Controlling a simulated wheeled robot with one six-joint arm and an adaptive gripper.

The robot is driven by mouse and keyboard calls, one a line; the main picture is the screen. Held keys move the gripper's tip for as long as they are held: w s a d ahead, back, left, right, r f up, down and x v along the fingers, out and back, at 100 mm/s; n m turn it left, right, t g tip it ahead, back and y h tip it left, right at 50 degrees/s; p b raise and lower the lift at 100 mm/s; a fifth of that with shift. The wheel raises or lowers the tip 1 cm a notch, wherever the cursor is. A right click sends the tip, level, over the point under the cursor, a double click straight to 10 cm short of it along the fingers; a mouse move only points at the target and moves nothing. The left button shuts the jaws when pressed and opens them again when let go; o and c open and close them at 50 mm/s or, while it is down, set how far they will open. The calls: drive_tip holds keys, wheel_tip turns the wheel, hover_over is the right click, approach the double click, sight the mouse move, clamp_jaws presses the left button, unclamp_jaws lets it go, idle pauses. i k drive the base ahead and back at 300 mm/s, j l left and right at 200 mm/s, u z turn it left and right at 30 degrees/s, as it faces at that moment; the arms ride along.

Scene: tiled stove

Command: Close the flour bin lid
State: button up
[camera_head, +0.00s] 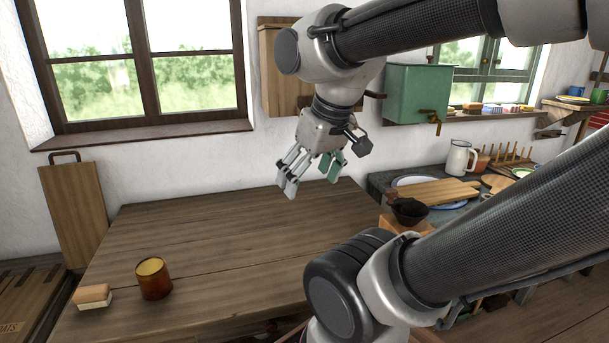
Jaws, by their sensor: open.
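An upright wooden panel (76,212) with a dark handle on its top edge stands against the wall at the far left; it looks like the raised flour bin lid. Its lower end is hidden behind the table, and the flour bin's opening is not visible. A low wooden chest (25,295) at the lower left edge carries lettering that seems to read OATS. My gripper (312,178) is open and empty, pointing down above the table's back right part, well to the right of the panel.
The wooden table (215,235) is mostly bare. A brush (93,297) and an amber cup (153,279) stand at its left front. A green tank (415,92) hangs at the right, above a counter with a jug (460,158) and dishes.

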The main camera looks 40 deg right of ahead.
sight(74, 192)
drive_tip(key=i+j, duration=0.1)
drive_tip(key=j, duration=0.5)
drive_tip(key=i+j+z, duration=0.1)
drive_tip(key=j, duration=0.55)
drive_tip(key=i+j, duration=0.15)
drive_tip(key=j, duration=0.5)
